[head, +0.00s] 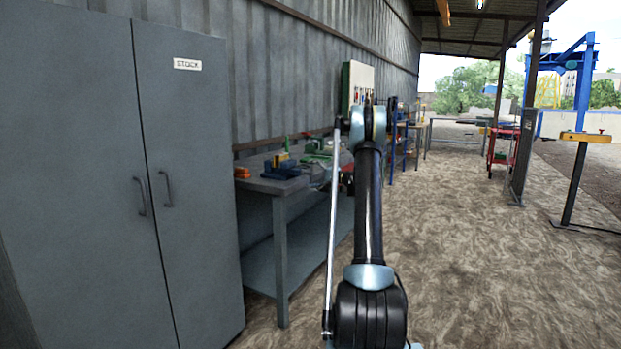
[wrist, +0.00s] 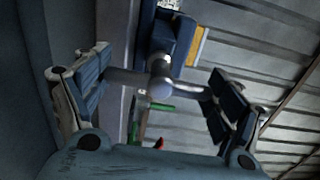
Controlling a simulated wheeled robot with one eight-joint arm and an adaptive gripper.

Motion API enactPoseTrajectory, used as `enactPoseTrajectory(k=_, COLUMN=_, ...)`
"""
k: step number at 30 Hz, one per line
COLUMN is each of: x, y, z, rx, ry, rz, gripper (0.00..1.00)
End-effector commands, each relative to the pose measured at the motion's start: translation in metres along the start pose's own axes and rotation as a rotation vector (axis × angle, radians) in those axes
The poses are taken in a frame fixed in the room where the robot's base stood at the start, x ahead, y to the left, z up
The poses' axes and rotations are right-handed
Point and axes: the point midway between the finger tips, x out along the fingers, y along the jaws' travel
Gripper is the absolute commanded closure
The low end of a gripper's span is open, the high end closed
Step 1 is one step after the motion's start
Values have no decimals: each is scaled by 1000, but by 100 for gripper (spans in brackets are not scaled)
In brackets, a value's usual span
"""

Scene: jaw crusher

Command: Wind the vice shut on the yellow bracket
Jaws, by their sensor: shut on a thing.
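The blue vice (head: 281,167) stands on the grey workbench near its left end. It also shows in the wrist view (wrist: 170,38), with its screw end and cross bar (wrist: 125,77) facing me. The yellow bracket (wrist: 197,46) shows beside the blue jaw in the wrist view, and as a small yellow patch (head: 283,157) at the vice in the head view. I cannot tell how tightly the jaws meet it. My gripper (wrist: 158,88) spans the cross bar, one finger at each end, and is shut on it. My arm hides part of the bench in the head view.
The workbench (head: 283,188) runs along the corrugated wall, with an orange item (head: 242,172) left of the vice and green equipment (head: 318,147) behind it. A grey stock cabinet (head: 190,190) stands close at left.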

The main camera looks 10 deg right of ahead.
Motion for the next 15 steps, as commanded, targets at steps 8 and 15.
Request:
enactPoseTrajectory(k=8, x=-3, y=2, z=-3, rx=119, ry=8, rz=2, gripper=38)
enactPoseTrajectory(k=15, x=-3, y=2, z=-3, rx=155, ry=7, rz=2, gripper=38)
